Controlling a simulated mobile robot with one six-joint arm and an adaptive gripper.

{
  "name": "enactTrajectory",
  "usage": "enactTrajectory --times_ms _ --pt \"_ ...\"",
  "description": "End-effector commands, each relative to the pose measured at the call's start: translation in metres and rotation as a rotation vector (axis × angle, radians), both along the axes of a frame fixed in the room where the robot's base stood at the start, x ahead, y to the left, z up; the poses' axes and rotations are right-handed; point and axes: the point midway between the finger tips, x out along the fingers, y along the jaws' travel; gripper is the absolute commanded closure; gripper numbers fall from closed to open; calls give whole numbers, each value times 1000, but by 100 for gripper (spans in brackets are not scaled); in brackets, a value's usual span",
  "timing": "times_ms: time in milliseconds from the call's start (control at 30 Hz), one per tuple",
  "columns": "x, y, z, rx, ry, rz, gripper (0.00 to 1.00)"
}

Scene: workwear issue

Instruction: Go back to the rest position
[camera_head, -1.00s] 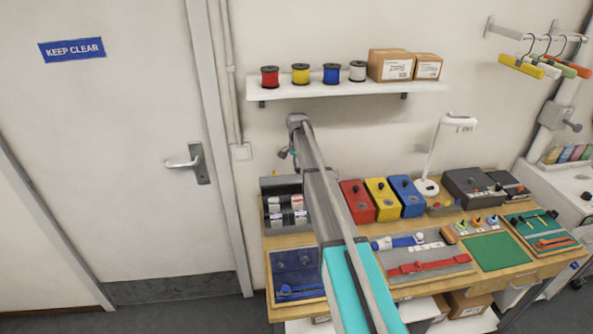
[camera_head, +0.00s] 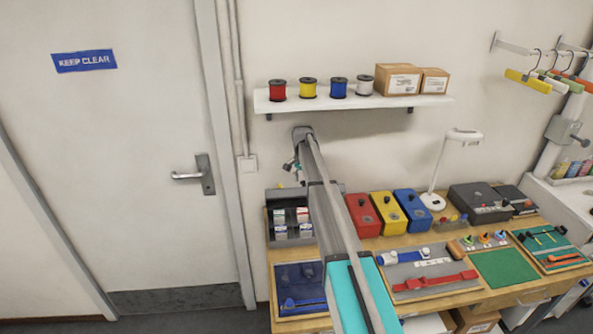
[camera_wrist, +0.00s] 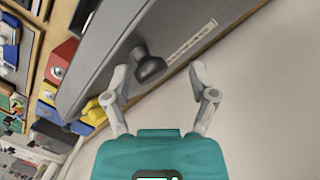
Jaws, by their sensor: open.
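My gripper (camera_wrist: 157,80) is open and empty in the wrist view, its two grey fingers spread apart. A grey panel with a black knob (camera_wrist: 150,67) and a pale label strip lies beyond the fingers; I cannot tell how far off it is. In the head view my gripper (camera_head: 292,166) is small and partly hidden by my arm. It is up near the wall, above the grey rack (camera_head: 278,243) at the bench's left end in the picture. My arm reaches up across the bench from the bottom.
The wooden bench (camera_head: 455,297) holds red (camera_head: 363,215), yellow (camera_head: 387,213) and blue (camera_head: 412,211) boxes, a white lamp (camera_head: 433,201), a green mat (camera_head: 505,268) and trays. A wall shelf (camera_head: 430,101) carries spools and cartons above. A door (camera_head: 130,190) stands at left, with clear floor before it.

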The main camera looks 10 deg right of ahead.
Motion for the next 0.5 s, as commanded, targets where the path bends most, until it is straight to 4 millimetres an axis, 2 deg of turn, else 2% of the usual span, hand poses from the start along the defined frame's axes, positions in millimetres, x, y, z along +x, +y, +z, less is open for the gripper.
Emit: enactTrajectory --times_ms 267,500 --pt "0 -2 14 -2 0 -2 26" --pt "0 -2 44 -2 0 -2 26"
